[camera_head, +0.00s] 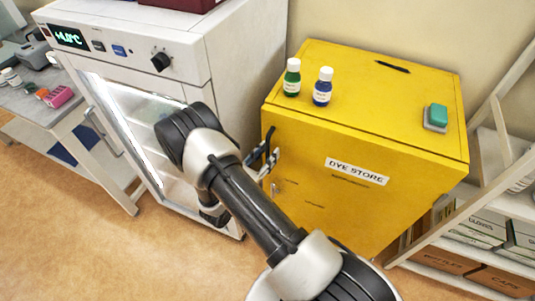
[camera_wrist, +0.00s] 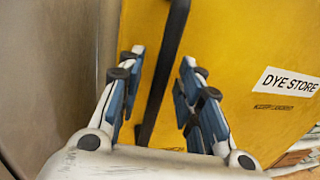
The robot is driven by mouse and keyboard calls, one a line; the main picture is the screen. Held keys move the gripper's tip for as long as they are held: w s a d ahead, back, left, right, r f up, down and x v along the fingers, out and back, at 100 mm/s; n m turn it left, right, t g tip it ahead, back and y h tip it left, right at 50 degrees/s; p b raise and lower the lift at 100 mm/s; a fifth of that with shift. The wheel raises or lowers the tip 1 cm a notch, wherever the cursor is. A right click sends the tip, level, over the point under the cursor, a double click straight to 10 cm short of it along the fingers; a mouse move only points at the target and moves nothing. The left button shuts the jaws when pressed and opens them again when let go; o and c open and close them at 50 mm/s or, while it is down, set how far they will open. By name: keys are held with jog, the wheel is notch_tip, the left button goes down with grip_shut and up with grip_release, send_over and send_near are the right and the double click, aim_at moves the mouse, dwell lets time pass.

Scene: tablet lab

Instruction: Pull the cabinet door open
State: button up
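The yellow cabinet (camera_head: 330,215) labelled DYE STORE stands at centre right, its front door looking shut. Its yellow front and label also show in the wrist view (camera_wrist: 235,45). A dark bar handle (camera_wrist: 163,75) runs up the door in the wrist view. My gripper (camera_wrist: 159,62) is open, with one finger on each side of the bar and a visible gap on both sides. In the head view my gripper (camera_head: 268,152) is at the left part of the door, where it and my arm hide most of the handle.
A green-labelled bottle (camera_head: 292,77), a blue bottle (camera_head: 323,86), a black pen (camera_head: 392,67) and a green-grey block (camera_head: 436,118) are on the cabinet top. A white glass-doored appliance (camera_head: 225,60) stands close at left. A white shelf rack (camera_head: 480,220) stands at right.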

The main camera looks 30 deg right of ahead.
jog(key=shift+w+d, duration=0.1)
jog(key=shift+d, duration=0.15)
jog(key=shift+c, duration=0.4)
grip_shut()
